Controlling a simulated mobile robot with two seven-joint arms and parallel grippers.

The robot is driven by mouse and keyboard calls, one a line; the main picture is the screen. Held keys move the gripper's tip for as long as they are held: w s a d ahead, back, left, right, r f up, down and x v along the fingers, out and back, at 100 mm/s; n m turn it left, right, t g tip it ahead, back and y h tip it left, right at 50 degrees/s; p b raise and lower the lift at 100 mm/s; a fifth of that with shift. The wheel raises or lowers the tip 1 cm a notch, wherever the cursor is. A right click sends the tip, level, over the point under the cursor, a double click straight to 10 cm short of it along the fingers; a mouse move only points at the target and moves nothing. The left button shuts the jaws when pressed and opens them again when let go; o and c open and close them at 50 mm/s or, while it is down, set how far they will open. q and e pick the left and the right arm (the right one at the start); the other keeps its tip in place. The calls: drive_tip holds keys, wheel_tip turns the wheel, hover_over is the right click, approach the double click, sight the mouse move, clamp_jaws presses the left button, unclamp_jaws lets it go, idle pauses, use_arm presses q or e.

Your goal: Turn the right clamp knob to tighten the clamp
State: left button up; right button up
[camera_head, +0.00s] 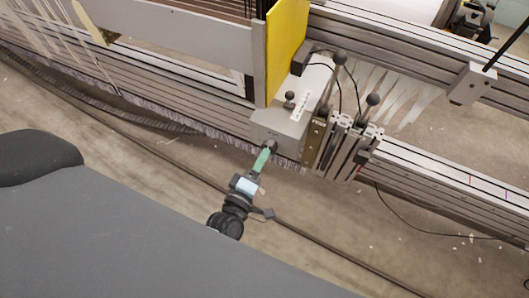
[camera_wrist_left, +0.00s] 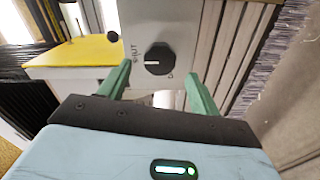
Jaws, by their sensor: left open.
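The clamp is a grey box (camera_head: 280,127) on the machine's front rail, under the yellow panel. In the left wrist view a round black knob (camera_wrist_left: 158,58) with a white pointer line sits on the box's pale face (camera_wrist_left: 160,22); lettering beside it is only partly readable. My left gripper (camera_head: 266,154) has green fingers and reaches up to the box's front face. In the left wrist view its fingers (camera_wrist_left: 156,72) are apart, one on each side of the knob, with visible gaps. The fingers look empty. My right gripper is out of view.
A yellow panel (camera_head: 286,45) stands behind the box. Black ball-ended levers (camera_head: 372,99) and metal brackets stand to the right. Long aluminium rails (camera_head: 450,185) run across. A dark cable (camera_head: 330,238) lies on the floor, which is otherwise mostly open.

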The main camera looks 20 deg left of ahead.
use_arm(q)
drive_tip(key=s, duration=0.4)
drive_tip(key=shift+s, duration=0.1)
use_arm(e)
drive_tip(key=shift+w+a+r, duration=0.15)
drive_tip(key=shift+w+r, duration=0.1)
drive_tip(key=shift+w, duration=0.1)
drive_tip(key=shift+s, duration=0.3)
